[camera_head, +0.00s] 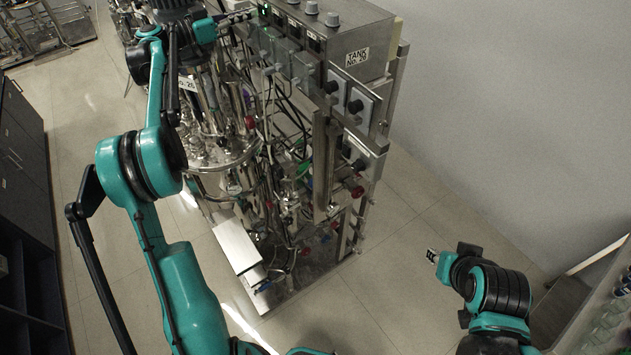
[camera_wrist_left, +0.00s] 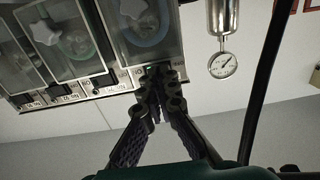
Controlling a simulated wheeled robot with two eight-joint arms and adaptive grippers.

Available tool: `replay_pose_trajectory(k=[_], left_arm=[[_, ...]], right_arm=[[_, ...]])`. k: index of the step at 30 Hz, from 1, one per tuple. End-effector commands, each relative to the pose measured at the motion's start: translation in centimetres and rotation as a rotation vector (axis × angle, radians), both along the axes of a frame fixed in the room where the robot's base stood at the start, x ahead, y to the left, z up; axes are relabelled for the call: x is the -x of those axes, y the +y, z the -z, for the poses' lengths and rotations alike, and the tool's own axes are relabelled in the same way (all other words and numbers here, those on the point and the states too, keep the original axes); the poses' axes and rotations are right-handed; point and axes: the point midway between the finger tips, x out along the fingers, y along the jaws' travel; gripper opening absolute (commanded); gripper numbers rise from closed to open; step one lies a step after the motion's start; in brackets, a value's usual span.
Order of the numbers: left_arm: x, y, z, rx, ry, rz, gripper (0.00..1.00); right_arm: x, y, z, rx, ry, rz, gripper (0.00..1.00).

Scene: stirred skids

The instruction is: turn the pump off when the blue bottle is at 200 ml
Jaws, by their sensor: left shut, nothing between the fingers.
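My left gripper (camera_head: 238,16) is at the upper left of the skid's control box. In the left wrist view its black fingers (camera_wrist_left: 160,72) are together and empty. Their tips are at the lower edge of the rightmost pump (camera_wrist_left: 143,22), over the strip of small switches and labels. I cannot tell whether they touch it; they hide part of that strip. This pump has a clear cover and a pale star-shaped knob. My right arm's end (camera_head: 433,256) is small at the lower right, and its fingers are unclear. I cannot pick out the blue bottle or its level.
Two more covered pumps (camera_wrist_left: 66,37) sit left in the wrist view. A round gauge (camera_wrist_left: 222,65) hangs at right beside a black cable. The steel skid (camera_head: 345,45) labelled "TANK No. 26" carries knobs, tubing and valves.

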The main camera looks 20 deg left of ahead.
Motion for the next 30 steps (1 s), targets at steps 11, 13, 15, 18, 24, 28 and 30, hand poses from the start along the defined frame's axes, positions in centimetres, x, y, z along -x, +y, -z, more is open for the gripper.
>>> replay_pose_trajectory(k=[11,13,15,18,24,28,30], left_arm=[[0.0,0.0,0.0,0.0,0.0,0.0,0.0],[-0.1,-0.1,0.0,0.0,0.0,0.0,0.0],[-0.3,-0.2,0.0,0.0,0.0,0.001,0.0],[-0.5,-0.4,0.0,0.0,0.0,0.001,0.0],[-1.0,-0.8,0.0,0.0,0.0,0.0,0.0],[-1.3,-1.1,0.0,0.0,0.0,0.0,0.0],[-1.4,-1.2,0.0,0.0,0.0,0.0,0.0]], right_arm=[[0.0,0.0,0.0,0.0,0.0,0.0,0.31],[0.0,0.0,0.0,0.0,0.0,0.0,0.31],[0.0,0.0,-0.1,0.0,0.0,0.0,0.31],[0.0,0.0,-0.1,0.0,0.0,0.0,0.31],[0.0,0.0,-0.2,0.0,0.0,0.0,0.31],[0.0,0.0,-0.3,0.0,0.0,0.0,0.31],[0.0,0.0,-0.3,0.0,0.0,0.0,0.31]])
